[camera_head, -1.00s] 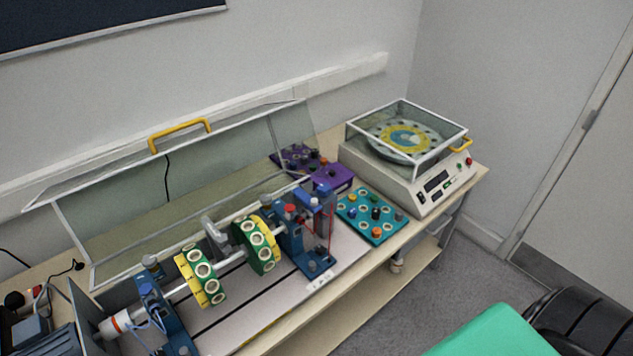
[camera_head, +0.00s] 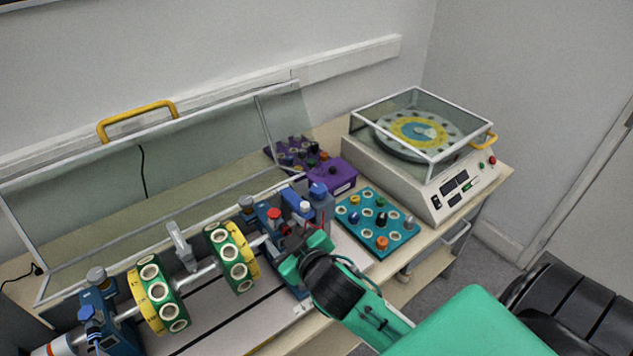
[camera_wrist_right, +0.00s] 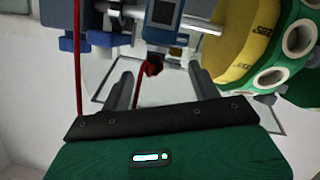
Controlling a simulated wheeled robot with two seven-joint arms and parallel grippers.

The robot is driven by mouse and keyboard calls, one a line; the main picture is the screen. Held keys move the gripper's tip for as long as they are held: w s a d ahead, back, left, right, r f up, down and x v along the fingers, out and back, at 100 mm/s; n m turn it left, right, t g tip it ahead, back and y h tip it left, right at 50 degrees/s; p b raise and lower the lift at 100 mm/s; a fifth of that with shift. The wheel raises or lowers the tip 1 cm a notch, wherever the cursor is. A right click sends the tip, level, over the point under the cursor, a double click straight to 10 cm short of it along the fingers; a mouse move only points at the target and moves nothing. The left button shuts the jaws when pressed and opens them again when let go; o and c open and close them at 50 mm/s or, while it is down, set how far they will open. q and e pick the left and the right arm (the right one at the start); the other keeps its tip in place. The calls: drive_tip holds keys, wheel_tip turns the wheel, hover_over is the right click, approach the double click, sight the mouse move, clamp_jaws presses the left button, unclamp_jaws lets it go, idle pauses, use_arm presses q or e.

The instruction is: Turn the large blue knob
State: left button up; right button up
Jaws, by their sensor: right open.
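Blue knob-like parts (camera_wrist_right: 100,40) also show at the upper left of the right wrist view. My right gripper (camera_head: 296,250) is in front of this stand, below and left of the knob and apart from it. In the wrist view its two fingers (camera_wrist_right: 164,85) are spread, with a small red part visible between them. My left gripper is out of view.
Green-and-yellow discs (camera_head: 160,297) sit on the shaft left of my gripper. A raised clear cover (camera_head: 200,150) stands behind. A teal board with knobs (camera_head: 385,248), a purple box (camera_head: 333,176) and a covered turntable unit (camera_head: 430,170) are to the right.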

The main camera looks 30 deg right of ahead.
drive_tip(key=w+a+r+n+t+y, duration=0.3)
drive_tip(key=a+r+n+y, duration=0.1)
drive_tip(key=r, duration=0.3)
drive_tip(key=w+a+r+n+t+y, duration=0.2)
drive_tip(key=w+a+r+n+y, duration=0.15)
drive_tip(key=r, duration=0.35)
drive_tip(key=s+a+r+n+g+y, duration=0.15)
drive_tip(key=a+r+n+y, duration=0.25)
drive_tip(key=n+y, duration=0.4)
drive_tip(key=n+g+h, duration=1.4)
drive_tip(key=g+h, duration=0.1)
drive_tip(key=g, duration=0.4)
approach(318, 187)
drive_tip(key=shift+t, duration=0.25)
drive_tip(key=f+p, duration=0.2)
drive_tip(key=f, duration=0.1)
drive_tip(key=f+p, duration=0.2)
drive_tip(key=f, duration=0.2)
drive_tip(key=shift+s+a, duration=0.15)
drive_tip(key=shift+s, duration=0.05)
drive_tip(key=shift+f, duration=0.9)
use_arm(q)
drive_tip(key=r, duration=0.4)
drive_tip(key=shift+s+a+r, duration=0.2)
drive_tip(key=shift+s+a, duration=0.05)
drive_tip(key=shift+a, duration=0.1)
use_arm(e)
drive_tip(key=shift+c, duration=0.4)
